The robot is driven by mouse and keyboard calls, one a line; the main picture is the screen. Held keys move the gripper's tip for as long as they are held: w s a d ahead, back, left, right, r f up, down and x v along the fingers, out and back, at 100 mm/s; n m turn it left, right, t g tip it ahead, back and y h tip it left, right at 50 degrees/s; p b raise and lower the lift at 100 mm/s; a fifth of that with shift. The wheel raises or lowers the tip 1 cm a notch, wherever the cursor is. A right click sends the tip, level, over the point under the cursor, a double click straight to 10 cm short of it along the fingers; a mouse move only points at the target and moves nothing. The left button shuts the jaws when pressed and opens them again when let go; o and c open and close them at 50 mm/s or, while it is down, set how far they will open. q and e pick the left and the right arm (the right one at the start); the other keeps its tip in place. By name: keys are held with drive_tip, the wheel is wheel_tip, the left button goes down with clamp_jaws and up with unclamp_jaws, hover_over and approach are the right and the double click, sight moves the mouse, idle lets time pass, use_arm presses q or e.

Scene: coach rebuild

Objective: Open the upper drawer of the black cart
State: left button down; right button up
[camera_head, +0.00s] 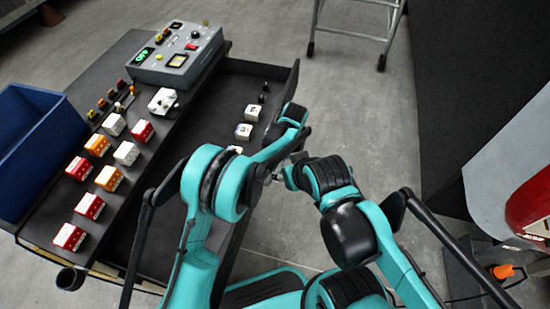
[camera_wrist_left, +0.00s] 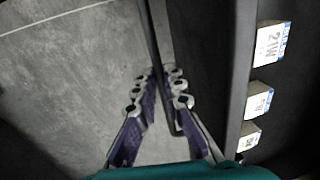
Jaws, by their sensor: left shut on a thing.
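The black cart (camera_head: 95,225) stands at the left in the head view. Its upper drawer (camera_head: 221,108) is pulled out to the right, and several small white boxes (camera_head: 243,131) show inside. The drawer front (camera_head: 292,84) runs down behind my arms. In the left wrist view my left gripper (camera_wrist_left: 160,85) is shut on the dark drawer handle (camera_wrist_left: 172,118), beside the drawer's edge. In the head view the left fingers are hidden by the arm. My right arm bends in beside the left; its fingers cannot be made out clearly.
The cart top carries a grey control box (camera_head: 178,56), a blue bin (camera_head: 35,140) and several red, orange and white boxes (camera_head: 90,206). A ladder (camera_head: 350,35) stands behind. A red cylinder (camera_head: 530,190) is at the right.

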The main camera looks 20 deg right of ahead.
use_arm(q)
drive_tip(key=c, duration=1.6)
unclamp_jaws()
wheel_tip(320, 180, up, 12)
drive_tip(key=s+d, duration=0.1)
drive_tip(key=d, duration=0.1)
drive_tip(key=shift+s, duration=0.15)
drive_tip(key=shift+a+f, duration=0.1)
